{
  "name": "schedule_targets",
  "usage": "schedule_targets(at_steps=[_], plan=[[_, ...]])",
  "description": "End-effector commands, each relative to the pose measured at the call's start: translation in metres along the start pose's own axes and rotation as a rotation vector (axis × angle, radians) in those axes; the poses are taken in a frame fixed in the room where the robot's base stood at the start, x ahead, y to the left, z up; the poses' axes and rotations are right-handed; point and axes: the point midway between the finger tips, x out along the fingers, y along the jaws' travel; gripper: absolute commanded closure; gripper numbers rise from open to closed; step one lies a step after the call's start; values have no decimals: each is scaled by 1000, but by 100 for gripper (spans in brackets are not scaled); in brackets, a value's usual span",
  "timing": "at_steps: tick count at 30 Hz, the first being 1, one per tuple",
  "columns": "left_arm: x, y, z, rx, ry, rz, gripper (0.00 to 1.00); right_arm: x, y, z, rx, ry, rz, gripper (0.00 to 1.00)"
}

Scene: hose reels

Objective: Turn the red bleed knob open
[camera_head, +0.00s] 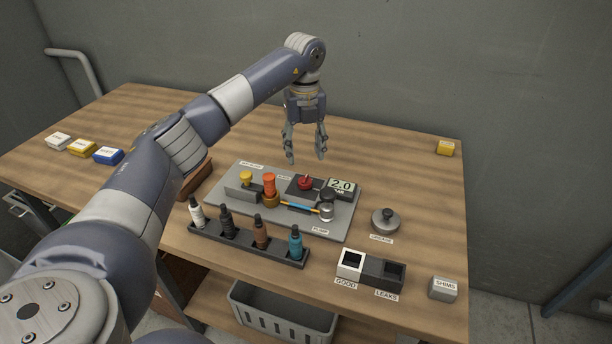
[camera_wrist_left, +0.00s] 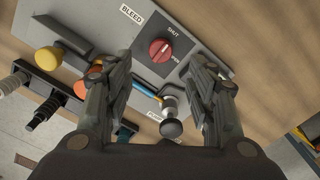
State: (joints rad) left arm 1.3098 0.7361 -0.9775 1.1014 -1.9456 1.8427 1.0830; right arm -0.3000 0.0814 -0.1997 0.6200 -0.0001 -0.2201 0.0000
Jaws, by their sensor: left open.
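The red bleed knob (camera_head: 305,182) sits on a dark square block on the grey panel (camera_head: 347,222) on the table. In the left wrist view the red knob (camera_wrist_left: 160,50) shows a pale pointer line, with SHUT lettering above it and a partly covered word at its lower right. The line points up toward SHUT. My left gripper (camera_head: 306,160) is open and empty, fingers down, above and behind the knob in the head view. In the left wrist view its fingers (camera_wrist_left: 160,72) stand apart below the knob, not touching it. My right gripper is not in view.
A yellow knob (camera_head: 246,176), an orange knob (camera_head: 269,180), a gauge reading 2.0 (camera_head: 342,186) and a pump (camera_head: 327,208) share the panel. A bottle rack (camera_head: 248,247) stands in front. A grease tin (camera_head: 385,220) and the good/leaks bins (camera_head: 371,270) are right.

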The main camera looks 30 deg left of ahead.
Motion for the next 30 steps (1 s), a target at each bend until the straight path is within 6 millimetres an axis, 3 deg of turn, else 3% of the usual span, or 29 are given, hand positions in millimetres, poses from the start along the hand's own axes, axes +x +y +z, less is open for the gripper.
schedule_targets(at_steps=[13, 18, 26, 27, 30], plan=[[78, 0, -2, 3, 4, 0, 49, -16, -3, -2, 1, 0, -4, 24], [90, -1, -2, 4, 2, -1, 49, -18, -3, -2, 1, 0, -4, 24], [92, -1, -1, 4, 2, -2, 49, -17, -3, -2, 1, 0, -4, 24], [92, -1, -1, 4, 2, -2, 51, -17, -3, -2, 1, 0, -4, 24], [92, -1, -1, 4, 2, -2, 74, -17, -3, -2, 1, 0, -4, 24]])
